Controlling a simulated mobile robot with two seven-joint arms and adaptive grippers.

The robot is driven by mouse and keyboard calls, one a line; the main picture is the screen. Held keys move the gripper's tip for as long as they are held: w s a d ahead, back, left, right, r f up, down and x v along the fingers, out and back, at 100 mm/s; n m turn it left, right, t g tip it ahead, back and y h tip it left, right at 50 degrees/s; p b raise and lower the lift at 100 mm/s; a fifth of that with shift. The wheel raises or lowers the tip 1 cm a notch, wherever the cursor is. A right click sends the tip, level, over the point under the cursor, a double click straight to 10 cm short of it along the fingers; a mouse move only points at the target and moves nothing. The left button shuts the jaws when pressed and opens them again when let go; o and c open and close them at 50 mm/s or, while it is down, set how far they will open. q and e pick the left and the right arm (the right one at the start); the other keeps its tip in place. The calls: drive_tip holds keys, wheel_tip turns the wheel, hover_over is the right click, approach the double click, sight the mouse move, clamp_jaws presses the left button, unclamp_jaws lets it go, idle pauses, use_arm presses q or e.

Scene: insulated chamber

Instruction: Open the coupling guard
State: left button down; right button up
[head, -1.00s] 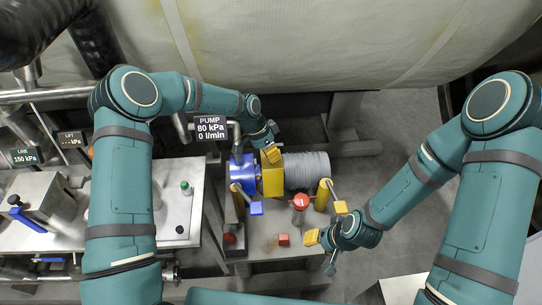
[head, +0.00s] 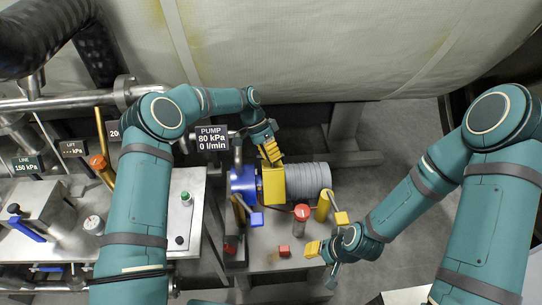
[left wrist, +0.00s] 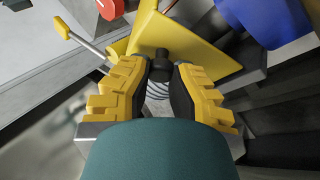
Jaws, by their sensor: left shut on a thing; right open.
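The yellow coupling guard (head: 273,187) sits between the blue pump (head: 243,184) and the grey ribbed motor (head: 308,183). In the left wrist view, the guard (left wrist: 190,42) shows as a slanted yellow plate with a black knob (left wrist: 160,58) on it. My left gripper (head: 271,155) is at the guard's far edge. In its wrist view, my left gripper (left wrist: 162,74) is shut on the black knob. The head view does not show clearly how far the guard is tilted. My right gripper (head: 325,262) is open and empty, near the front right of the pump bench.
A red-capped post (head: 301,212), a yellow post (head: 323,206) with a lever and a blue-tipped lever (head: 256,219) stand before the motor and pump. A red block (head: 284,251) is on the bench. The pump display (head: 212,139) is close to my left arm. Floor is free at right.

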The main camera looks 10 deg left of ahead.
use_arm(q)
drive_tip(key=shift+d, duration=0.1)
drive_tip(key=c, duration=0.7)
unclamp_jaws()
drive_tip(key=shift+w, duration=0.1)
drive_tip(key=shift+c, duration=0.2)
drive_tip(key=v, duration=1.2)
drive_tip(key=shift+d, duration=0.1)
